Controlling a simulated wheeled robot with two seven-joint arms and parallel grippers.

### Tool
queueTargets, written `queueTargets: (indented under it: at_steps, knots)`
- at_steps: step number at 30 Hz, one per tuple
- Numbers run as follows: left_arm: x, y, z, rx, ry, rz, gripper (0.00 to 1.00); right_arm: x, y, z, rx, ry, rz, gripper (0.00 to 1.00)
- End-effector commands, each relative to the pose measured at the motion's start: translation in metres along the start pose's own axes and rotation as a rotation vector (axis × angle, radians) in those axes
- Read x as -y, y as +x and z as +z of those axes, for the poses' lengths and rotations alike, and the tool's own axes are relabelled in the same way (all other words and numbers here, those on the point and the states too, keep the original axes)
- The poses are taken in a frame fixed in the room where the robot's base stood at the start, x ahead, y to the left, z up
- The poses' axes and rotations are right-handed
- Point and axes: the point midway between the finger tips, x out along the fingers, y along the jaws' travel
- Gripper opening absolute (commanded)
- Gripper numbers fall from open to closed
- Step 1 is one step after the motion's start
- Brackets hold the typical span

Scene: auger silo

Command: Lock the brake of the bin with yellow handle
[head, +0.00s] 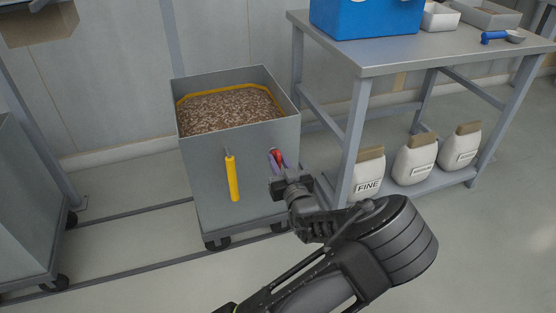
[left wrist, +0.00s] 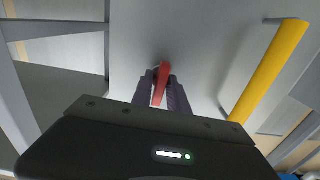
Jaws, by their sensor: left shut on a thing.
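The grey bin (head: 215,175) with the yellow handle (head: 233,178) stands on casters, filled with brown pellets. The yellow handle also shows at the right in the left wrist view (left wrist: 268,72). A red brake lever (head: 277,154) is on the bin's front face, right of the handle. My left gripper (head: 279,163) is at that face, its fingers shut on the red lever. In the left wrist view, the red lever (left wrist: 160,84) sits between the two purple-grey fingertips (left wrist: 160,90). The fingers hide part of the lever. My right gripper is in neither view.
A metal table (head: 400,48) with a blue box (head: 365,16) stands right of the bin. White sacks (head: 415,160) are on its lower shelf. Another grey bin (head: 25,210) is at the left. Floor between the bins is clear apart from rails.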

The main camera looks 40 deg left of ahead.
Motion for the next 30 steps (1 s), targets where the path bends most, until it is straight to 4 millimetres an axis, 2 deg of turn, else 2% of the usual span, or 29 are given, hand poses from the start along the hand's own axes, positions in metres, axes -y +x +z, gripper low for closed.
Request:
queueTargets:
  at_steps: [11, 30]
  knots:
    - [0.001, 0.000, -0.003, 0.003, 0.204, 0.000, 0.00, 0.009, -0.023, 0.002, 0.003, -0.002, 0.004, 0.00]
    - [0.000, -0.001, -0.001, 0.004, 0.799, 0.001, 0.00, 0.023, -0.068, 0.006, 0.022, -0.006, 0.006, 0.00]
